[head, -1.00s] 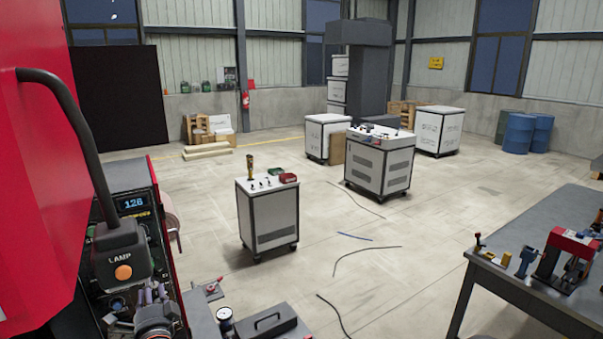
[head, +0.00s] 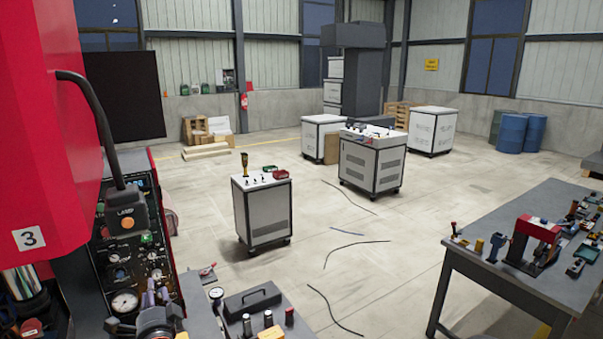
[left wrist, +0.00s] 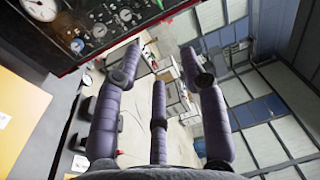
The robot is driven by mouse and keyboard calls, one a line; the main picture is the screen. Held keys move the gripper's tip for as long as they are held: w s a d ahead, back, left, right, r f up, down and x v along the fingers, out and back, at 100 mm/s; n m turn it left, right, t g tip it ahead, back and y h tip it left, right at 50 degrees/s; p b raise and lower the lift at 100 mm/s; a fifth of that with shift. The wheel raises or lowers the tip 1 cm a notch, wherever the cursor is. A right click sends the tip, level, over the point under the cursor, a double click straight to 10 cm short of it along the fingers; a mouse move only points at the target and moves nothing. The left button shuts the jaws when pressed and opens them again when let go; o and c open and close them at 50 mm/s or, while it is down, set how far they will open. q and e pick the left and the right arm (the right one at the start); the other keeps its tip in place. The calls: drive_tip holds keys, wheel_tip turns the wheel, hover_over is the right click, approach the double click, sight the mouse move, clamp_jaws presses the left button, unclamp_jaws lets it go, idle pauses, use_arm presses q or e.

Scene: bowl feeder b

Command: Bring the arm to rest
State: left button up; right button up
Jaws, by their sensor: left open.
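My left gripper (head: 155,299) shows at the lower left of the head view, in front of the machine's control panel. Only its purple finger ends and part of its dark body show there. In the left wrist view its three purple fingers (left wrist: 159,68) are spread open with nothing between them. The fingers point up and away from the camera. My right gripper is not in view.
A red machine (head: 45,130) with a lamp pendant (head: 126,218) and a gauge panel (head: 118,270) stands close at left. A grey bench with a black case (head: 252,302) is below. A tool table (head: 500,250) stands at right. White cabinets (head: 262,215) and cables lie beyond; open floor between.

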use_arm(q)
drive_tip(key=s+d+f+n+g+h+b, duration=0.1)
drive_tip(key=s+d+f+n+g+h, duration=0.3)
drive_tip(key=f, duration=0.7)
drive_tip(key=w+d+f+g+h+b, duration=0.15)
drive_tip(key=d+f, duration=0.35)
drive_tip(key=f, duration=0.7)
drive_tip(key=s+d+f+n+g+h+b, duration=0.25)
drive_tip(key=d+f, duration=0.25)
drive_tip(key=f, duration=0.6)
drive_tip(key=s+d+f+n+g+h+b, duration=0.1)
drive_tip(key=s+d+f+n+g, duration=0.3)
drive_tip(key=s+f, duration=0.6)
drive_tip(key=s+d+f+n+g+h+b, duration=0.2)
drive_tip(key=s+d+f, duration=0.6)
drive_tip(key=s, duration=0.7)
wheel_tip(320, 180, down, 2)
drive_tip(key=n+g+h, duration=0.1)
drive_tip(key=n+g, duration=0.1)
drive_tip(key=shift+d+f+g+h, duration=0.2)
drive_tip(key=shift+d+g+h, duration=0.1)
drive_tip(key=shift+d, duration=0.05)
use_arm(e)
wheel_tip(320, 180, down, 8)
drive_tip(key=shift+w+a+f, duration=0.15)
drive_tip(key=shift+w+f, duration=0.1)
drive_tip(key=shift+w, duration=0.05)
